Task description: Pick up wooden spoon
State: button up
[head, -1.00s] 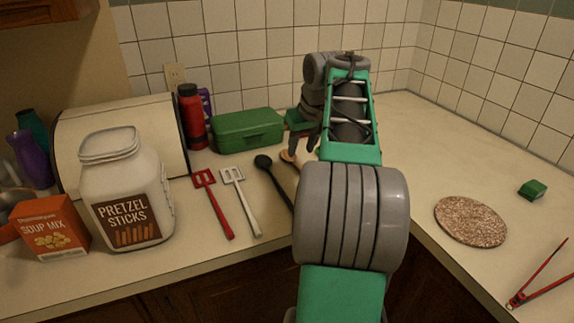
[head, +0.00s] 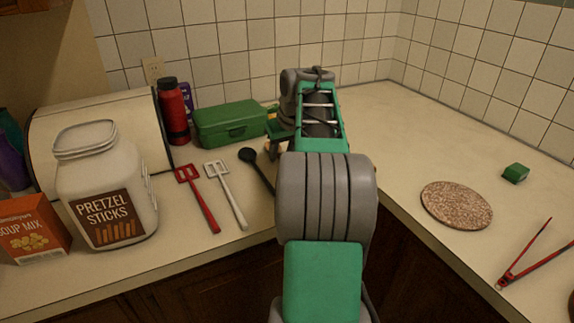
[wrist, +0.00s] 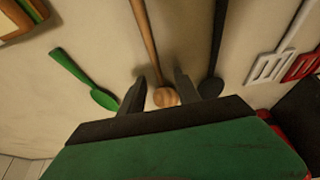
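The wooden spoon (wrist: 146,38) lies on the counter in the wrist view, its round end low in the picture between my fingers and its handle running up. My gripper (wrist: 160,80) is open, with one dark finger on each side of the spoon and gaps beside it. Whether the fingers touch the counter is unclear. In the head view my arm hides most of the spoon, and my gripper (head: 276,144) is mostly hidden too.
A black spoon (wrist: 214,72) lies close right of my fingers and a green spoon (wrist: 82,73) lies left. White (head: 225,185) and red (head: 199,195) spatulas lie nearby. A green box (head: 230,124) stands behind. The right counter holds a cork mat (head: 456,205) and tongs (head: 525,255).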

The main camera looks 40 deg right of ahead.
jog(key=shift+f, duration=0.1)
grip_shut()
dwell(0.7)
